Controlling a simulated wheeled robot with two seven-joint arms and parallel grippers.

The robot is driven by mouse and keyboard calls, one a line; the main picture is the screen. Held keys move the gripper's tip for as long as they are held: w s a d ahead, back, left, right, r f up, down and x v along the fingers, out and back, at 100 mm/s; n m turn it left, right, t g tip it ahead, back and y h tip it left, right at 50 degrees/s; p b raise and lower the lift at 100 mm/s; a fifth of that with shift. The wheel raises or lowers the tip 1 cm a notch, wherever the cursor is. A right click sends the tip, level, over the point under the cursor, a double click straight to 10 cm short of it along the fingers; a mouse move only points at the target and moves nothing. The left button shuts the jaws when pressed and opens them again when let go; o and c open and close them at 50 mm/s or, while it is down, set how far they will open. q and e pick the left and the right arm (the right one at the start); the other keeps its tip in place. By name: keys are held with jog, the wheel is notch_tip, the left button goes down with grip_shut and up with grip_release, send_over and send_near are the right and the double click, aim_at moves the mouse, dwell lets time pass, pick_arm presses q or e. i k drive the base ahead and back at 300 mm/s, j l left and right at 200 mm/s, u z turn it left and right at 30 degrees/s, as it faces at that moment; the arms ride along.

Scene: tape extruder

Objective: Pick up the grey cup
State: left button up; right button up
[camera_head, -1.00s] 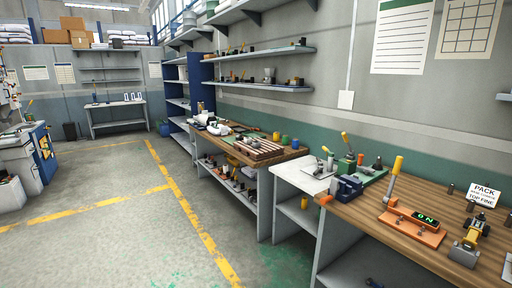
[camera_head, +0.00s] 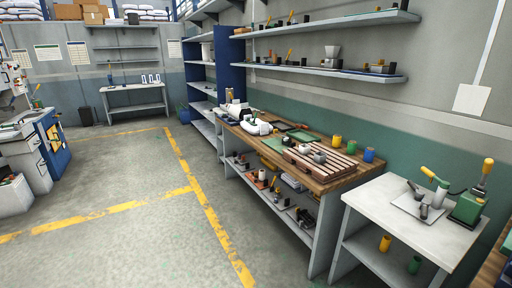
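A small grey cup-like object (camera_head: 320,156) sits on the brown slatted rack on the wooden-topped workbench (camera_head: 330,184) in the middle of the head view. A paler small object (camera_head: 304,148) is beside it. They are too small to tell which of them is the grey cup. A yellow cup (camera_head: 337,141), a green cup (camera_head: 352,147) and a blue cup (camera_head: 369,155) stand in a row behind the rack. Neither of my grippers is in view.
A white-topped bench (camera_head: 385,212) with a green lever press (camera_head: 468,206) stands at the right. Wall shelves (camera_head: 330,71) hang above the workbench. The floor (camera_head: 130,245) at the left is open.

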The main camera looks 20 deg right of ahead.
aim_at(319, 158)
jog(key=i+u, duration=0.15)
jog(key=i, duration=1.6)
